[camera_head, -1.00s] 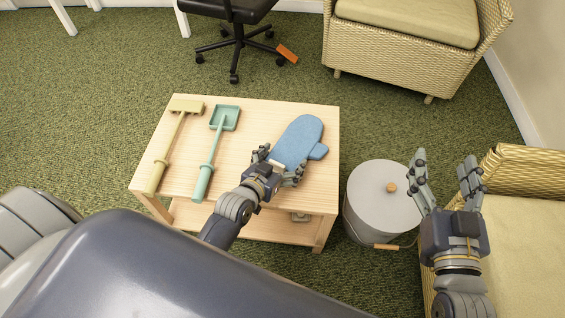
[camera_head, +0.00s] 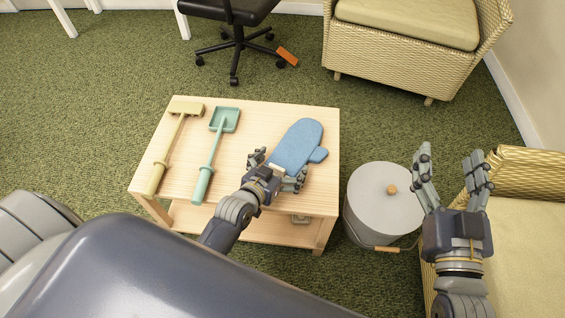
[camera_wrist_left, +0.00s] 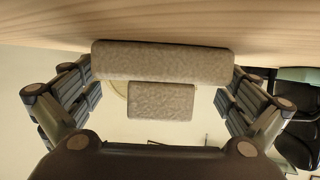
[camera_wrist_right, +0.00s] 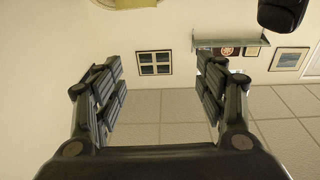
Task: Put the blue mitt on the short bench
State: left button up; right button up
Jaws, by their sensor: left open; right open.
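The blue mitt (camera_head: 300,146) lies flat on a light wooden low table (camera_head: 262,118), its thumb to the right and its lower end towards my left gripper. My left gripper (camera_head: 279,171) is open at that lower end, with fingers spread either side of it; I cannot tell whether they touch it. The left wrist view shows a grey, speckled piece (camera_wrist_left: 162,65) between the open fingers; I cannot tell what it is. My right gripper (camera_head: 453,170) is open and empty, raised at the right. I cannot tell which piece of furniture is the short bench.
A yellow-handled tool (camera_head: 175,145) and a teal scoop (camera_head: 212,153) lie left of the mitt. A grey lidded bin (camera_head: 378,195) stands right of the table. A cushioned wicker seat (camera_head: 410,55) is at the back right, another (camera_head: 525,235) at the right edge. An office chair (camera_head: 235,40) stands behind.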

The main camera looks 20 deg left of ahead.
aim_at(276, 170)
pick_arm(q)
jog(key=shift+r, duration=0.15)
jog(key=p+v, duration=0.2)
jog(key=v, duration=0.3)
jog(key=shift+s+r, duration=0.2)
jog(key=shift+s, duration=0.05)
jog(key=p+v, duration=0.1)
jog(key=v, duration=0.4)
jog(key=shift+s+r+p, duration=0.1)
jog(key=shift+s+p, duration=0.25)
jog(key=shift+s+r, duration=0.15)
jog(key=shift+s, duration=0.1)
jog(key=shift+d+r, duration=0.2)
jog(key=shift+r, duration=0.05)
jog(key=s+d+r+m+g, duration=0.1)
jog(key=s+d+r+g, duration=0.2)
jog(key=r, duration=0.3)
jog(key=shift+r+g, duration=0.15)
jog(key=shift+g, duration=0.75)
pick_arm(e)
jog(key=s+d+f+g+h, duration=0.1)
jog(key=s+f+g, duration=0.3)
jog(key=f, duration=0.4)
jog(key=s+d+f+g+h, duration=0.2)
jog(key=s+d+f+g, duration=0.1)
jog(key=f+g, duration=0.3)
notch_tip(276, 170, down, 2)
jog(key=shift+s+d+m, duration=0.15)
jog(key=shift+s+m, duration=0.15)
jog(key=shift+s, duration=0.15)
